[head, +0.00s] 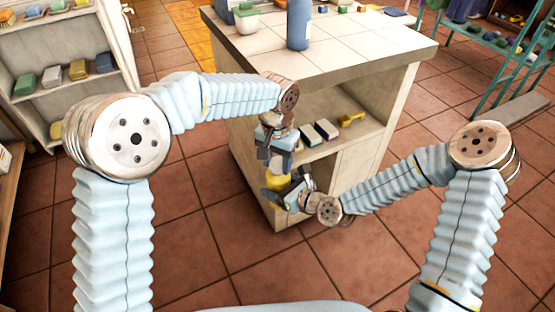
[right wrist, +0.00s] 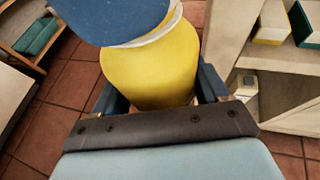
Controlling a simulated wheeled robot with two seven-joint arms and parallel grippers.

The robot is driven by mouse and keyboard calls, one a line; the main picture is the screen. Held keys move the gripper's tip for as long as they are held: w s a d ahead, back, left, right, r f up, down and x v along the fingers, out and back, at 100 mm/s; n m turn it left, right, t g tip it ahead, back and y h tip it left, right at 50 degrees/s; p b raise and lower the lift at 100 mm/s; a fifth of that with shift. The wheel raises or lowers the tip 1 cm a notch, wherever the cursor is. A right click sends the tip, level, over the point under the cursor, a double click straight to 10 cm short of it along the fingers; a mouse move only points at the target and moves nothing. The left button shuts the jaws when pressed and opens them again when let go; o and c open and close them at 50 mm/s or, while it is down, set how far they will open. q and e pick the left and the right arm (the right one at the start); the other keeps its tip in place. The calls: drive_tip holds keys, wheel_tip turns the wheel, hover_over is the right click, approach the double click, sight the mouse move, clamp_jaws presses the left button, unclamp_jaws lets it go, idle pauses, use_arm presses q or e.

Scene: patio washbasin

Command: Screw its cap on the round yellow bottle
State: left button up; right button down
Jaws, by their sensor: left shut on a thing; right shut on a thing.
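The round yellow bottle (head: 278,181) is held in the air in front of the washbasin unit. My right gripper (head: 288,193) is shut around its body, and the dark blue fingers show on both sides of the bottle (right wrist: 150,72) in the right wrist view. A blue round piece (right wrist: 108,18), which looks like the cap, is over the bottle's top, with a pale rim beside it. Whether it is seated or only touching cannot be told. My left gripper (head: 277,158) is directly above the bottle, pointing down, shut on the cap, which its fingers mostly hide in the head view.
The tiled counter (head: 350,45) stands just behind the grippers, with a blue bottle (head: 299,25) on top. Its open shelf holds several small boxes and a yellow scoop (head: 351,119). A white shelf (head: 65,75) is at left, a green rack (head: 490,45) at right. Tiled floor is clear.

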use_arm(q)
drive_tip(key=m, duration=0.5)
drive_tip(key=shift+w+a+m, duration=0.15)
drive_tip(key=shift+m, duration=0.25)
drive_tip(key=m, duration=0.9)
drive_tip(key=shift+w, duration=0.2)
drive_tip(key=m, duration=0.6)
drive_tip(key=shift+w, duration=0.15)
drive_tip(key=m, duration=0.6)
drive_tip(key=shift+w+d+m, duration=0.1)
drive_tip(key=shift+d+m, duration=0.15)
drive_tip(key=shift+m, duration=0.15)
drive_tip(key=o, duration=1)
